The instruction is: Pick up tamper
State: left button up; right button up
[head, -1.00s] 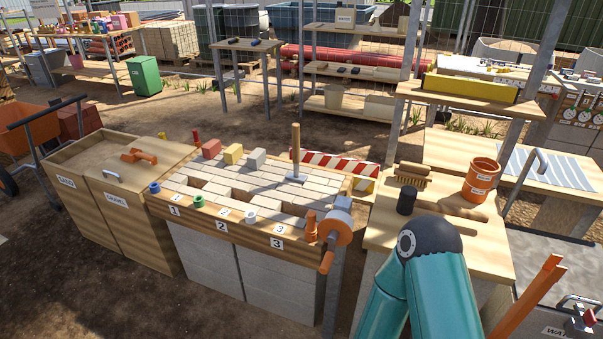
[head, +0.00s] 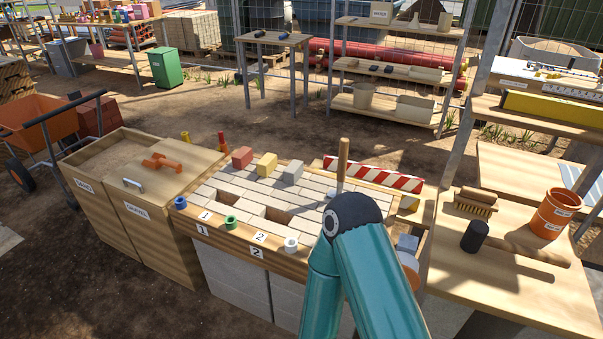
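The tamper (head: 342,162) stands upright at the right part of the paved bench, its wooden handle pointing up. Its foot is hidden behind the dark joint of my teal arm, which rises from the bottom edge in front of the bench. The paved bench (head: 240,187) has pale paving bricks in a wooden frame, with gaps in the paving. Neither gripper shows in the head view, so I cannot see where they are relative to the tamper.
Red (head: 242,157), yellow (head: 266,165) and grey (head: 292,172) blocks stand along the bench's back edge. A striped barrier (head: 375,175) lies behind it. Left are wooden sand and gravel bins (head: 150,222). The right table (head: 520,290) holds a brush (head: 476,202), black cylinder (head: 475,236) and orange pot (head: 555,213).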

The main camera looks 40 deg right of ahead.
aim_at(344, 142)
jog(key=z, duration=0.05)
jog(key=i, duration=0.9)
jog(key=z, duration=0.6)
